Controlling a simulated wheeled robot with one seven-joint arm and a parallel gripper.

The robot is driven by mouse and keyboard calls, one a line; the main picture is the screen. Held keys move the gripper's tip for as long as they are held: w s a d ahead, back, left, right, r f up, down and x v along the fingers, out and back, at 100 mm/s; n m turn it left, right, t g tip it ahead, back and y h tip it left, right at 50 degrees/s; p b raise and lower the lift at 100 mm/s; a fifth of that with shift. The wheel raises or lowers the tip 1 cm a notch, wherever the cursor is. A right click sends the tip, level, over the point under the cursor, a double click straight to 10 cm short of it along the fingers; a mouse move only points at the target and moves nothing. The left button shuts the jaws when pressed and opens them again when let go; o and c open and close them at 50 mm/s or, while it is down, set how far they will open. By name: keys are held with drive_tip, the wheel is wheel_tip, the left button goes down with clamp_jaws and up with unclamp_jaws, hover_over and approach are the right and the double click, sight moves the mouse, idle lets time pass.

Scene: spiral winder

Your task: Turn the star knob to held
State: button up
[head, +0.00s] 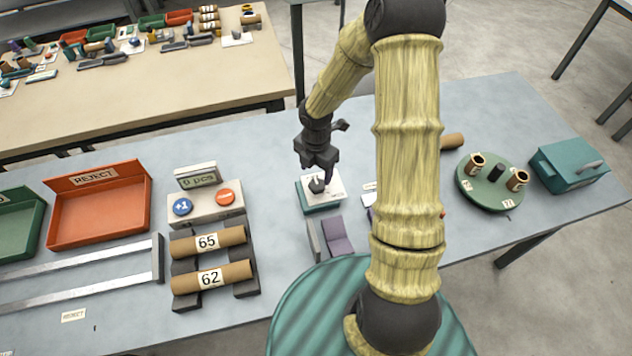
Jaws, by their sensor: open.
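A small dark knob (316,186), which looks like the star knob, sits on the white top of a small teal-based box (321,207) in the middle of the table. My gripper (317,170) is pointing down just above the knob, with its dark fingers apart and nothing seen between them. One finger reaches down close to the knob; I cannot tell whether it touches. The knob's setting and any marks on the white plate are too small to read, and the gripper partly covers the plate.
In front of the box stands a grey and purple holder (334,237). To the left are a counter box (206,205), tubes marked 65 (207,242) and 62 (211,279), and an orange REJECT tray (99,207). To the right are a green turntable (492,197) and a teal box (568,165).

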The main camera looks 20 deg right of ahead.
sight(316, 185)
wheel_tip(316, 185, down, 6)
drive_tip(key=shift+f, duration=0.15)
drive_tip(key=c, duration=1)
drive_tip(key=shift+o, duration=0.2)
